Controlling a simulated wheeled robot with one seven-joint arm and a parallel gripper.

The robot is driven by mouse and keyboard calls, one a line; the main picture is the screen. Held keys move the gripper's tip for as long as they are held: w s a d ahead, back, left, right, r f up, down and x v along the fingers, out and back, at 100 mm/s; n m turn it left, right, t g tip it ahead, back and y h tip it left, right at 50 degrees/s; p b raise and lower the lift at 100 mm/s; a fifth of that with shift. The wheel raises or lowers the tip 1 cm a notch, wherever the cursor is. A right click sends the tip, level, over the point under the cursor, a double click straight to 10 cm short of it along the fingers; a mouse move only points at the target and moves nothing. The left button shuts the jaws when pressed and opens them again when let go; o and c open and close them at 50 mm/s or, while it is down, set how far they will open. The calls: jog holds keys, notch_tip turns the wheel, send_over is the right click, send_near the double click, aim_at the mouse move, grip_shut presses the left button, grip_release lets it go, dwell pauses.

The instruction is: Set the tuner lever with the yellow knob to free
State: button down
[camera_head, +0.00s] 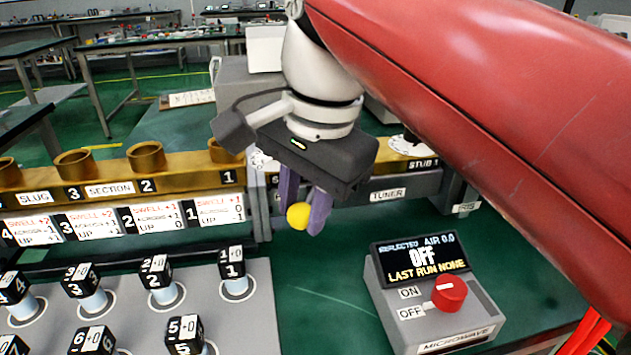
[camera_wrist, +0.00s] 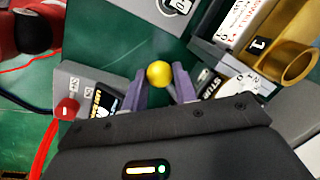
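The yellow knob (camera_head: 298,215) of the tuner lever is a small ball in front of the tuner section, left of the TUNER label (camera_head: 387,195).
A grey control box (camera_head: 430,305) with a red switch knob (camera_head: 449,291) stands right; its screen reads OFF. Several black-capped numbered posts (camera_head: 233,263) stand on the grey plate at lower left. Brass rings (camera_head: 146,157) line the rail at left. Green table is clear between plate and box.

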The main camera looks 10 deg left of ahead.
jog(key=c, duration=1.1)
grip_release()
notch_tip(320, 180, up, 8)
jog(key=d+p, duration=0.1)
jog(key=shift+s+f, duration=0.15)
jog(key=shift+s, duration=0.2)
jog(key=shift+d, duration=0.1)
